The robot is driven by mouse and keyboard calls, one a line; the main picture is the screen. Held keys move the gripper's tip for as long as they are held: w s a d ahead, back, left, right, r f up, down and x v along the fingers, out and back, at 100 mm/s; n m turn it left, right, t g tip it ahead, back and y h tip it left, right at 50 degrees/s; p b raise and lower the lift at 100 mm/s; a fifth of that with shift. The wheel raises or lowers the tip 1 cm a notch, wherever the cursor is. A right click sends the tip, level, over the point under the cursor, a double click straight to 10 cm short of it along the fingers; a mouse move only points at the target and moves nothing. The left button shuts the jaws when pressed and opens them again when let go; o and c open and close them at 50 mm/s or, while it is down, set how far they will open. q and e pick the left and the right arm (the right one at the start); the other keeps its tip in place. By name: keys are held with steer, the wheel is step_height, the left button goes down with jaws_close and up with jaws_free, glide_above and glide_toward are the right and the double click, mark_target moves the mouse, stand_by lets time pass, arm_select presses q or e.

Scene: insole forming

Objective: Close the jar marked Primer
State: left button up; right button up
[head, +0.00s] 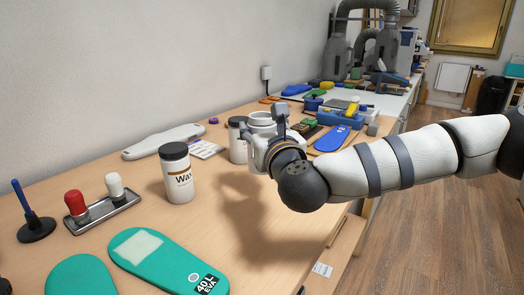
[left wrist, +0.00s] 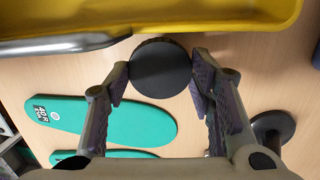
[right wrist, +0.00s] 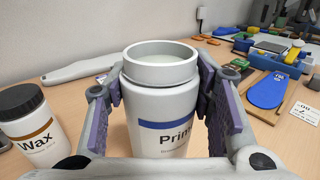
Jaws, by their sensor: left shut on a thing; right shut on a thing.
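The white Primer jar (right wrist: 160,112), with a blue band on its label, stands upright and without a lid in the right wrist view. Its open neck shows pale contents. My right gripper (right wrist: 162,85) is shut on the jar's sides. In the head view the jar (head: 262,122) is partly hidden by my right gripper (head: 262,145). In the left wrist view my left gripper (left wrist: 160,78) is shut on a round black lid (left wrist: 160,68), over the table near the green insoles. The left gripper does not show in the head view.
A Wax jar (head: 178,178) with a black lid stands left of the Primer jar. Another black-lidded jar (head: 237,142) is close behind it. Stamps on a tray (head: 103,214), green insoles (head: 165,262) and a blue-handled stand (head: 34,227) lie nearer. A yellow tray (left wrist: 200,22) borders the lid.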

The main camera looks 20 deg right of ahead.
steer(key=shift+r, duration=1.65)
